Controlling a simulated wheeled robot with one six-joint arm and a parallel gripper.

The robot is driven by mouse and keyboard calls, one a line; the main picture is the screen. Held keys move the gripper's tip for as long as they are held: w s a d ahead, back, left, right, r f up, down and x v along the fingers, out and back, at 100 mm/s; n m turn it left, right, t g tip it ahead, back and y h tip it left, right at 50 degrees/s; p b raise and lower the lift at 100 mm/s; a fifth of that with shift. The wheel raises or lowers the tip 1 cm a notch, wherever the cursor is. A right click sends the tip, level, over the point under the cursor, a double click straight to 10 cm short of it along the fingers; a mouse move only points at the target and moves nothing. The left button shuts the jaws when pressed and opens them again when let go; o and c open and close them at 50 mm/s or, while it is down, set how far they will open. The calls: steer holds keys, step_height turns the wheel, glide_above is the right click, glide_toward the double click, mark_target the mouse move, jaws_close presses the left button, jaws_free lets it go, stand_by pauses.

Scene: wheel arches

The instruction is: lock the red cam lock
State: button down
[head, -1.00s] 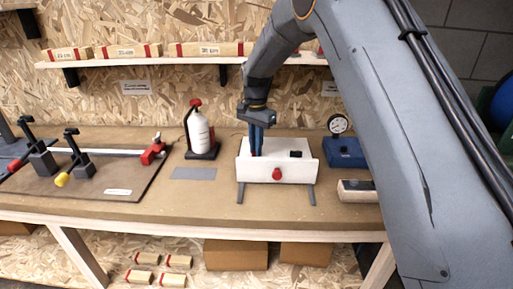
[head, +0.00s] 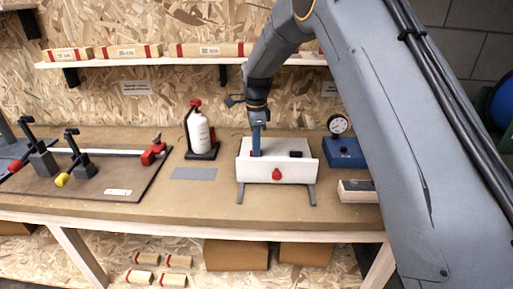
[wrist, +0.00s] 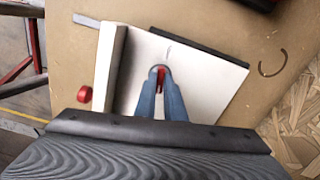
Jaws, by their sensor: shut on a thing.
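The white fixture (head: 246,172) stands on the bench with a red knob (head: 277,174) on its front face. In the wrist view the knob (wrist: 84,94) sticks out beyond the white front plate (wrist: 108,70). My gripper (head: 256,150) points down at the fixture's left part, just behind the front plate. In the wrist view its blue fingers (wrist: 160,74) are shut on the red cam lock (wrist: 159,73), which shows as a narrow red piece between the fingertips. A short dark line is marked on the white surface beyond it. The fingers hide most of the cam lock.
A black block (head: 295,154) shows at the fixture's right part. A white bottle (head: 198,132) on a dark stand is to the left, behind a grey plate (head: 194,174). A blue gauge base (head: 345,152) is to the right. The bench front (head: 215,208) is clear.

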steer(key=shift+m, duration=0.4)
steer(key=c, duration=1.8)
jaws_free()
steer(key=shift+c, duration=0.2)
steer(key=shift+r+b, duration=1.1)
steer(key=shift+r, duration=2.85)
